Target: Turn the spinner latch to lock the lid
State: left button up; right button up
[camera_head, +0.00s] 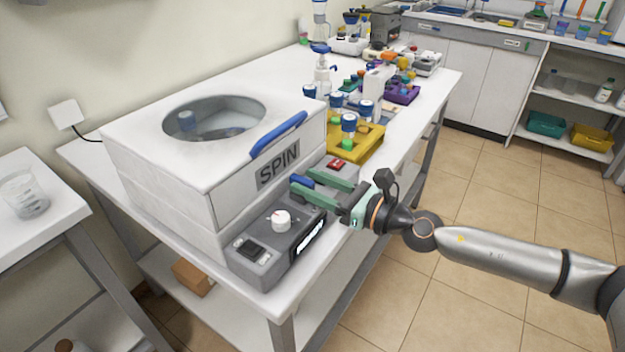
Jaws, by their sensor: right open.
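The spinner (190,205) is a white box marked SPIN, standing on the near end of the white bench. Its lid (145,165) is down, with a round window and a blue handle (278,135) on the front edge. A small blue latch (302,181) sits on the grey control panel (262,262) below the lid. My right gripper (305,180) reaches in from the right with its green fingers open. The blue latch shows at the fingertips, apparently between them; contact cannot be told. My left gripper is not in view.
The panel also carries a white knob (281,221) and a dark switch (250,249). A red button (336,164) lies just behind the gripper. A yellow rack (372,140) with blue-capped vials stands close beyond. Floor to the right is clear.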

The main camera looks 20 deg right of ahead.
grip_shut()
dwell(0.3)
dwell(0.3)
